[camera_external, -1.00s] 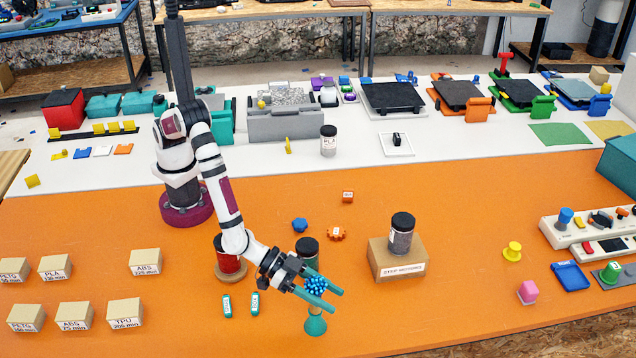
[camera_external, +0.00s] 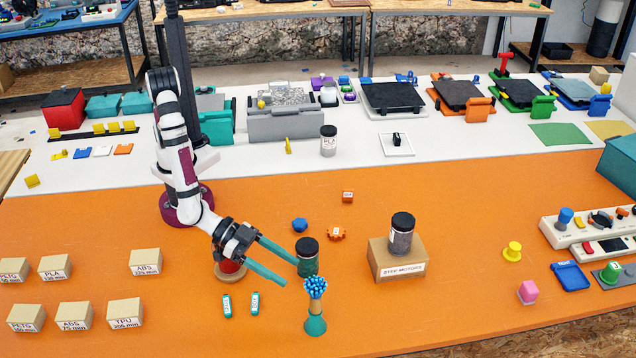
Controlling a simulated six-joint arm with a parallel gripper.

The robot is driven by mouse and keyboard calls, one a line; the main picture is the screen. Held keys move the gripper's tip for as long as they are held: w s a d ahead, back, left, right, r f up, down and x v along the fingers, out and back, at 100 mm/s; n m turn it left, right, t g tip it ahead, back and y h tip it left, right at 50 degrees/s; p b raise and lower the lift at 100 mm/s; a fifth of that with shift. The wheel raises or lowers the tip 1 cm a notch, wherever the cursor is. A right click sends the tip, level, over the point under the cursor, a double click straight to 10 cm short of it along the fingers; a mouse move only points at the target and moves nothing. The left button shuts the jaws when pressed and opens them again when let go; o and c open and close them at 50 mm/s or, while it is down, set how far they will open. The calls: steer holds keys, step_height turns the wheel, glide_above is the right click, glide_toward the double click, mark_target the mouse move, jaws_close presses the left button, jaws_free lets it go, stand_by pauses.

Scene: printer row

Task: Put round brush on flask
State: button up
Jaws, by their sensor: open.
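A small gap shows between the fingertips and the brush.
A dark-lidded jar (camera_external: 307,258) stands close behind the brush, near the upper fingertip. A cardboard box (camera_external: 398,264) with another jar is to the right. The orange table (camera_external: 430,325) is clear at front right.

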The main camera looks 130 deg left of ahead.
steer(key=s+r+m+g+h, duration=0.4)
steer(key=s+r+m+h, duration=0.15)
steer(key=s, duration=0.25)
steer(key=s+a+m+g+y, duration=0.1)
steer(key=s+a+g, duration=0.3)
steer(key=s, duration=1)
steer(key=s+a+m+g+y, duration=0.2)
steer(key=s+a+g, duration=0.3)
steer(key=s+a, duration=0.5)
steer(key=s, duration=0.4)
steer(key=shift+s+a+r+y, duration=0.3)
steer(key=shift+s+a+y, duration=0.05)
steer(key=shift+a, duration=0.05)
